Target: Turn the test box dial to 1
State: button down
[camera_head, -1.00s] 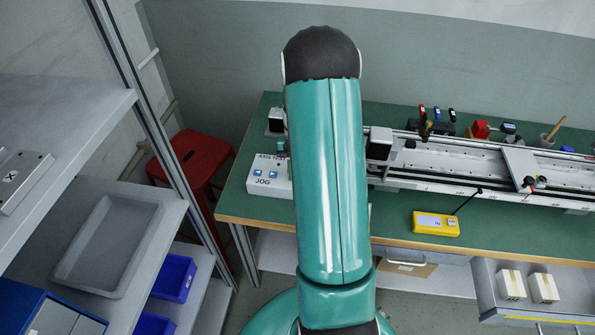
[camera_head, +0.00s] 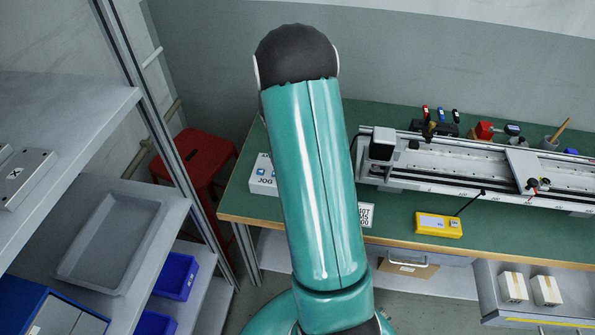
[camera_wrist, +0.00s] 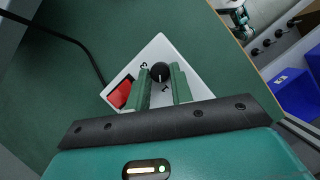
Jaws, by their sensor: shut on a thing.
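The test box (camera_wrist: 190,62) is a small white box on the green bench top in the wrist view, with a red switch (camera_wrist: 121,92) on its left. Its black dial (camera_wrist: 160,72) stands between the two green fingers of my gripper (camera_wrist: 160,75), which is shut on it. A white pointer line shows on the dial, with printed marks beside it, one of them a 1 just below. The line seems to point toward that side, but it is small.
The green workbench (camera_head: 400,215) carries a long metal gantry (camera_head: 460,165) and a yellow meter (camera_head: 438,224). A red stool (camera_head: 196,158) and shelving with a grey tray (camera_head: 112,240) stand at the left. A black cable (camera_wrist: 70,45) runs left of the box.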

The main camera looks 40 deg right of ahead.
jog(key=shift+n, duration=0.7)
jog(key=shift+a+h, duration=0.1)
jog(key=shift+h, duration=0.2)
jog(key=c, duration=1.2)
grip_release()
jog(key=shift+c, duration=0.2)
jog(key=v, duration=1.3)
jog(key=shift+r, duration=0.45)
